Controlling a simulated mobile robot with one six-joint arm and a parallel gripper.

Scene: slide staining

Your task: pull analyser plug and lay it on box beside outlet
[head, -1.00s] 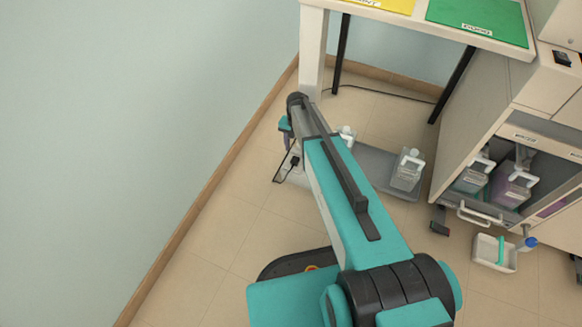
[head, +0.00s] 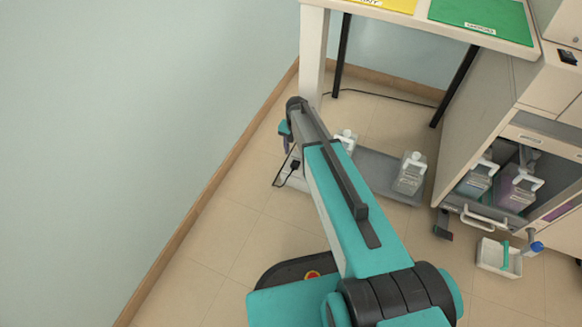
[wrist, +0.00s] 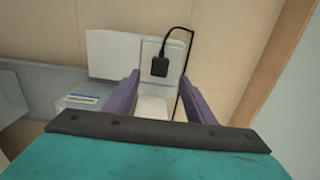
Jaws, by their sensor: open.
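The black analyser plug (wrist: 160,66) sits against a white outlet (wrist: 152,49) in the wrist view, its black cord looping over the top and down the right side. In the head view the plug (head: 294,165) shows small and dark, left of my arm. A pale flat box surface (wrist: 115,54) lies directly left of the outlet and looks bare. My gripper (wrist: 160,80) is open and empty, its two purple fingers on either side of the plug's line, apart from it. I cannot tell how far the plug is from the fingertips.
A white table leg (head: 312,60) stands just beyond my arm's end, and the wall is at left. A grey tray (head: 378,168) with clear bottles (head: 411,173) lies on the floor to the right. A cabinet (head: 500,120) and small white bin (head: 492,256) stand further right.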

